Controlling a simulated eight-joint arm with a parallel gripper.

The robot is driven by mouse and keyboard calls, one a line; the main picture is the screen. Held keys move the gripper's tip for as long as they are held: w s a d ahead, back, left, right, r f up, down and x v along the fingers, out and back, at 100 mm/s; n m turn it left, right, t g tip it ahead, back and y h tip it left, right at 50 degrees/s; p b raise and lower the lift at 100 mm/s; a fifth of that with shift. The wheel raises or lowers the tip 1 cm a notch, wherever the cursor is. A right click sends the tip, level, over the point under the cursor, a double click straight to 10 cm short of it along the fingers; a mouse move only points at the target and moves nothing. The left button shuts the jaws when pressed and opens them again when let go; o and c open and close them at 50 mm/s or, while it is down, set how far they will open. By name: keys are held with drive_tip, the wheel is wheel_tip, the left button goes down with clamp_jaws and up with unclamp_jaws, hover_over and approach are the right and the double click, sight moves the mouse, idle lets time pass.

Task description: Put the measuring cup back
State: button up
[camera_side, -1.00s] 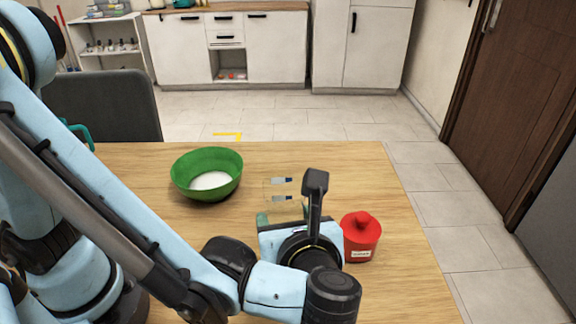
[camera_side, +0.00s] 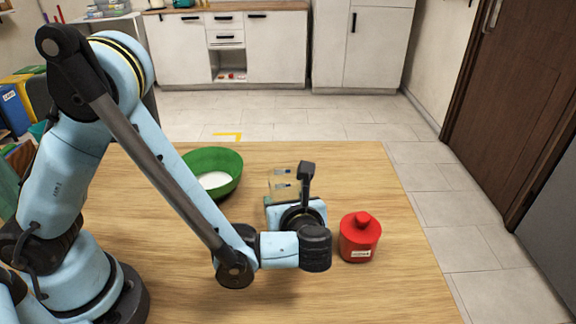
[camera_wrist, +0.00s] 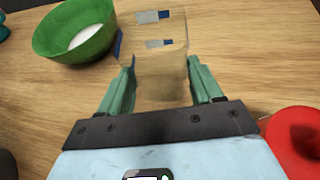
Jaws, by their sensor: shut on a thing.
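The measuring cup (camera_side: 284,184) is clear, with small blue and grey markings. In the wrist view the cup (camera_wrist: 156,62) sits between the two green fingers of my gripper (camera_wrist: 162,74), which is shut on it. In the side view my gripper (camera_side: 285,203) is partly hidden behind my wrist, with the cup on its far side. The cup is near the middle of the table, right of the green bowl. I cannot tell how far its base is from the wood.
A green bowl (camera_side: 226,164) with white contents stands left of the cup; it is at upper left in the wrist view (camera_wrist: 72,32). A red lidded container (camera_side: 360,239) with a white label stands right of my gripper. The wooden table (camera_side: 390,205) is clear behind the container.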

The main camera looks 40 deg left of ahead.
drive_tip(key=shift+f, duration=1.55)
drive_tip(key=o, duration=1.2)
drive_tip(key=shift+f, duration=0.1)
drive_tip(key=shift+d, duration=0.1)
